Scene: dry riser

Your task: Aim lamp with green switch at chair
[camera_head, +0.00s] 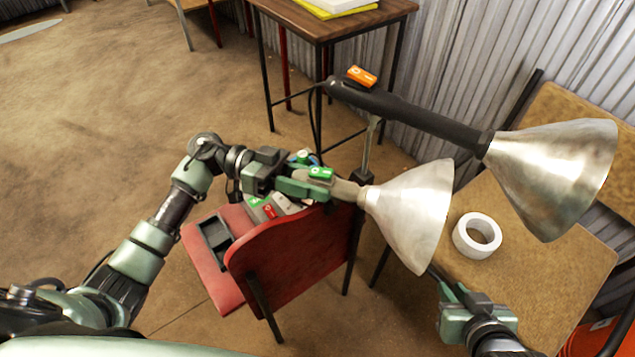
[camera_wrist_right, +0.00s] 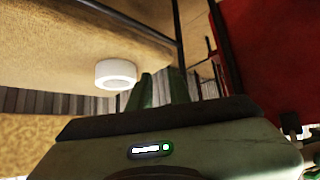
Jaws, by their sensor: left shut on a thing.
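The lamp with the green switch (camera_head: 321,173) has a pale metal shade (camera_head: 412,212). The shade's wide end faces right, toward the tabletop with the tape roll, not the red chair (camera_head: 297,257). The chair stands below and left of the lamp. My left gripper (camera_head: 305,182) is shut on this lamp's body beside the green switch. A second lamp (camera_head: 425,112) has a black body, an orange switch and a metal shade. My right gripper (camera_head: 455,292) is low, at the tabletop's front edge; its fingers show in the wrist view (camera_wrist_right: 160,90), their gap unclear.
A white tape roll (camera_head: 477,236) lies on the wooden tabletop (camera_head: 545,285) at right. A black tray (camera_head: 214,240) and several small items lie on the chair seat. A dark wooden table (camera_head: 335,22) stands behind. Open floor (camera_head: 110,115) lies at left.

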